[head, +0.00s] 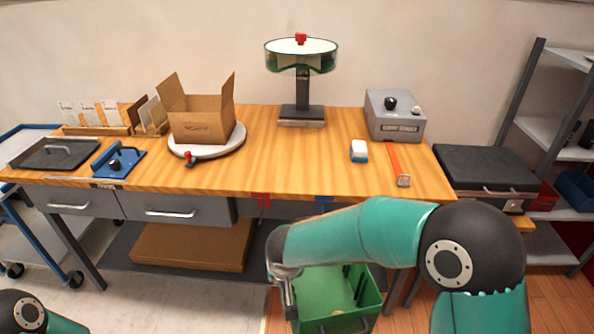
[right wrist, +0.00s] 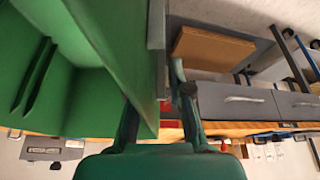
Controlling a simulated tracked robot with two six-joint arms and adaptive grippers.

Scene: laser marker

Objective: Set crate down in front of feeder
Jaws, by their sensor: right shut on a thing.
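The green crate (head: 345,312) is in front of the workbench, below the level of its top, at the lower middle of the head view. My right gripper (head: 287,292) is shut on the crate's left wall. In the right wrist view the crate (right wrist: 105,50) fills the left side, with its wall between the fingers of my right gripper (right wrist: 158,90). A round green-rimmed bowl with a red knob (head: 302,52) on a dark post stands at the back of the bench; it may be the feeder. My left gripper is out of view.
The workbench (head: 290,175) carries an open cardboard box (head: 203,120) on a round turntable (head: 225,148), and a grey machine (head: 395,118) at right. A blue-white block (head: 359,151) and a red strip (head: 397,160) lie near it. The middle bench top is clear.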

